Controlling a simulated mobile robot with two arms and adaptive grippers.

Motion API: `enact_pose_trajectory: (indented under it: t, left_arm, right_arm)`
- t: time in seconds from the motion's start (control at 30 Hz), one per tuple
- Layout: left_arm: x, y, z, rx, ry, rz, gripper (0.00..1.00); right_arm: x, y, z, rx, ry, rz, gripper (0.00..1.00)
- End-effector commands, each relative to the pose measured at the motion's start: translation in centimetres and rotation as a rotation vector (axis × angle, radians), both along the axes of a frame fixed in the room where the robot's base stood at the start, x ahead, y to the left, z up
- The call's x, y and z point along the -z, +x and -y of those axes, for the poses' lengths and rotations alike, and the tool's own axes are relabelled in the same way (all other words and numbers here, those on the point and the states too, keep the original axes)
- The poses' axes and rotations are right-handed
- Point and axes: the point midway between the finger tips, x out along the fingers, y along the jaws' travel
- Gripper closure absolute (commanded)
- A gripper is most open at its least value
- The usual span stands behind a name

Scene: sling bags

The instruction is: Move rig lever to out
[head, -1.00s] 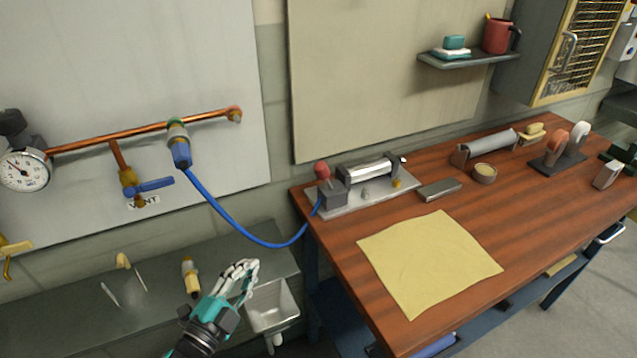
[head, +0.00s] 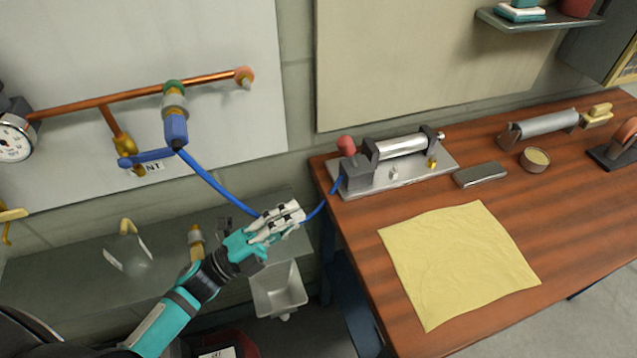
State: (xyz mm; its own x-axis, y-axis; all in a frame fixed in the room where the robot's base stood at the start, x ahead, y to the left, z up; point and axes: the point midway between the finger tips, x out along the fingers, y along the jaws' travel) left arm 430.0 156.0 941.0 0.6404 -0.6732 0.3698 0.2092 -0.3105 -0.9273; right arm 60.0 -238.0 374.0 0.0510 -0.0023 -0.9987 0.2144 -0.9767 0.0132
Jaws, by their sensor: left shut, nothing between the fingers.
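The rig is a metal plate (head: 405,178) with a silver cylinder (head: 401,146) and a grey block (head: 355,175) at the left end of the wooden bench. Its lever, with a red knob (head: 346,145), stands up from the block. A blue hose (head: 222,193) runs from the wall pipe to the block. My left gripper (head: 298,212) is shut and empty. In the picture it is left of and below the red knob, in front of the hose, and apart from the lever. My right gripper is not in view.
A yellow cloth (head: 460,262) lies on the bench (head: 575,215). A grey bar (head: 480,175) lies right of the rig. A white bin (head: 278,290) hangs below my left gripper. A blue-handled valve (head: 145,158) sits on the copper pipe.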

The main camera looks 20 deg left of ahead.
Motion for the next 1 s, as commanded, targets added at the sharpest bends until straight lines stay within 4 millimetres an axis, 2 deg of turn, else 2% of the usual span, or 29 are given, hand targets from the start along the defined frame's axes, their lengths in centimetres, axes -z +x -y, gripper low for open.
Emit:
enact_pose_trajectory:
  t: [0.3, 0.5, 0.7, 1.0]
  left_arm:
    - [-2.8, 3.9, 4.0, -0.001, -0.003, 0.002, 1.0]
    - [-4.1, 6.6, 6.6, -0.001, -0.002, 0.002, 1.0]
    - [-4.4, 9.2, 6.4, -0.001, 0.001, -0.001, 1.0]
    - [-4.4, 10.0, 6.4, 0.0, 0.0, -0.001, 1.0]
  right_arm:
    - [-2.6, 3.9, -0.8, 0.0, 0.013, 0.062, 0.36]
    - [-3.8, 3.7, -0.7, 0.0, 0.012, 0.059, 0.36]
    - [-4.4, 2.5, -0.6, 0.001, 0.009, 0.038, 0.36]
    - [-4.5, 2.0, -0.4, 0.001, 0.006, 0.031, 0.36]
